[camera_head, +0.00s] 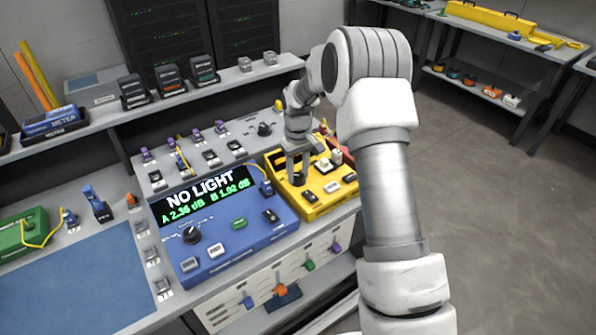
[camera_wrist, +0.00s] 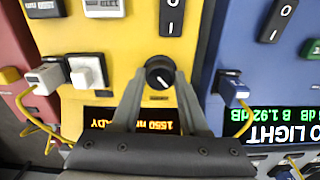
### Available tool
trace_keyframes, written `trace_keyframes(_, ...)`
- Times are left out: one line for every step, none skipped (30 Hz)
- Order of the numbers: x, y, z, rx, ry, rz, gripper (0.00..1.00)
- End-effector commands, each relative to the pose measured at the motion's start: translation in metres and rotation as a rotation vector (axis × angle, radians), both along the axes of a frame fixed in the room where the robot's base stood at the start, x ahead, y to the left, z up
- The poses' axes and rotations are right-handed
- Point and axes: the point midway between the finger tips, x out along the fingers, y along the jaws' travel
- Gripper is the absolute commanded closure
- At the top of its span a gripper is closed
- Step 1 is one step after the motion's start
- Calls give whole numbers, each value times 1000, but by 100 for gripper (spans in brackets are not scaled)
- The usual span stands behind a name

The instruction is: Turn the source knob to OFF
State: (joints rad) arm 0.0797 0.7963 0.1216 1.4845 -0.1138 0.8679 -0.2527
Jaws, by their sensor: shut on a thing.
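The source is a yellow box (camera_head: 328,198) on the bench, right of the blue meter box (camera_head: 232,235). Its round black knob (camera_wrist: 160,73) carries a white pointer mark and sits between my fingertips in the wrist view. In the head view the knob (camera_head: 299,179) shows just below my gripper (camera_head: 297,161). My gripper (camera_wrist: 160,78) is shut on the knob, one finger on each side. A small display (camera_wrist: 150,124) on the yellow box reads 1550 nm, partly hidden by my fingers. The knob's position labels cannot be read.
The blue box's display (camera_head: 205,197) reads NO LIGHT, A 2.36 dB, B 1.92 dB. White connectors with a yellow cable (camera_wrist: 50,78) stand left of the knob in the wrist view, and a blue connector (camera_wrist: 233,88) stands right. A black rocker switch (camera_wrist: 172,16) lies above it.

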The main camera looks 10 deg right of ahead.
Motion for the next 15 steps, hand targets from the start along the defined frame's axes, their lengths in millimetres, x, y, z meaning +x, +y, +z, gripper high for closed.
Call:
trace_keyframes(1, 0, 1, 1, -2, 18, 100)
trace_keyframes(1, 0, 1, 1, -2, 27, 100)
trace_keyframes(1, 0, 1, 0, -2, 39, 100)
trace_keyframes(1, 0, 1, 0, -2, 47, 100)
trace_keyframes(1, 0, 1, 0, -2, 53, 100)
trace_keyframes(1, 0, 1, 0, -2, 60, 100)
trace_keyframes(1, 0, 1, 0, -2, 64, 100)
trace_keyframes(1, 0, 1, 0, -2, 68, 100)
trace_keyframes(1, 0, 1, 0, -2, 72, 100)
trace_keyframes(1, 0, 1, 0, -2, 74, 100)
trace_keyframes(1, 0, 1, 0, -2, 76, 100)
trace_keyframes(1, 0, 1, 0, -2, 77, 100)
trace_keyframes(1, 0, 1, 0, -2, 78, 100)
trace_keyframes(1, 0, 1, 0, -2, 79, 100)
trace_keyframes(1, 0, 1, 0, -2, 79, 100)
